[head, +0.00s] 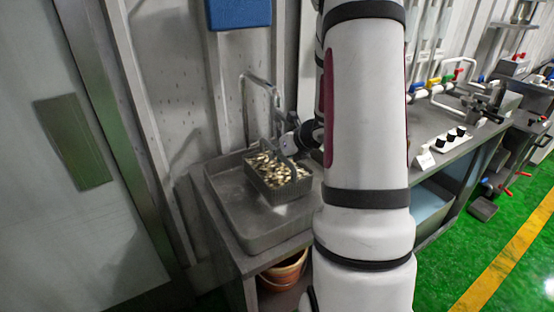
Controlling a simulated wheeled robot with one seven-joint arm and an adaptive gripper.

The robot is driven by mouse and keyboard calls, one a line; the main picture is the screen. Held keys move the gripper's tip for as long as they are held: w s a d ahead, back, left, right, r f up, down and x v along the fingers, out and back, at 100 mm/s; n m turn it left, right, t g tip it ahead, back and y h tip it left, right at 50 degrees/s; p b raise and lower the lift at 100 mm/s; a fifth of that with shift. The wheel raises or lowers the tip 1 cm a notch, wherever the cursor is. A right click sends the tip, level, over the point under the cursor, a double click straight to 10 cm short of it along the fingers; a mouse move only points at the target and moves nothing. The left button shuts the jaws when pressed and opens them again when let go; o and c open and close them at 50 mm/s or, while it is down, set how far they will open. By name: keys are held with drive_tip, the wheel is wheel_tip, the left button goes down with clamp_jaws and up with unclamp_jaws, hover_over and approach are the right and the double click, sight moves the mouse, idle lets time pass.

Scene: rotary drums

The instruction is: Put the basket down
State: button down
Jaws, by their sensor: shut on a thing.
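A grey basket (284,192) full of small pale, brass-coloured pieces is in the middle of the head view. It is over the right part of a shallow grey metal tray (226,215) on a bench by the wall. I cannot tell whether its bottom touches the tray. The basket has an arched handle. My gripper (291,143) is at the top of this handle, coming from the right, and is shut on it. The fingertips are small and partly hidden. My white arm covers the area right of the basket.
A metal faucet pipe (258,82) rises behind the tray. The tray's left and front floor is clear. An orange bucket (285,271) stands under the bench. At right, a workbench (452,138) carries black knobs and valves. Green floor lies right of my arm.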

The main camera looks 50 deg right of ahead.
drive_tip(key=shift+f, duration=0.6)
drive_tip(key=shift+f, duration=0.15)
drive_tip(key=c, duration=1.6)
unclamp_jaws()
